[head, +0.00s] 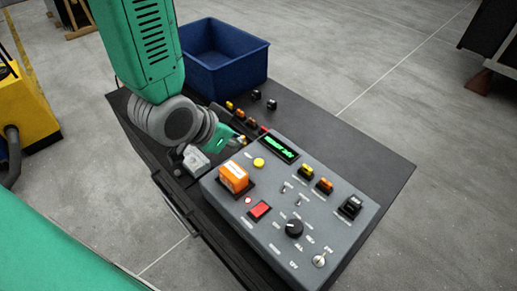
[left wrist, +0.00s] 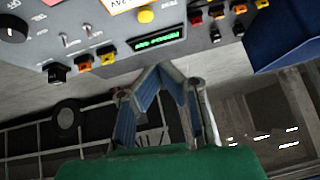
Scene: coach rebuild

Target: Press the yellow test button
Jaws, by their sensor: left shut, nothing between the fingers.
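The yellow test button (head: 258,162) is a small round cap on the grey control panel (head: 300,200), near the panel's upper left corner, beside a green-lit display (head: 283,148). My left gripper (head: 241,141) is shut and empty, just beyond the button toward the panel's far left edge, apart from it. In the left wrist view the yellow button (left wrist: 146,16) shows near the top, past the shut fingertips (left wrist: 160,69) and the display (left wrist: 158,40). My right gripper is in neither view.
An orange block (head: 233,177), a red switch (head: 260,210), a black knob (head: 294,228) and several toggles stand on the panel. A blue bin (head: 225,60) sits behind, with several small coloured connectors (head: 240,113) in front of it. The dark tabletop (head: 375,165) is clear at right.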

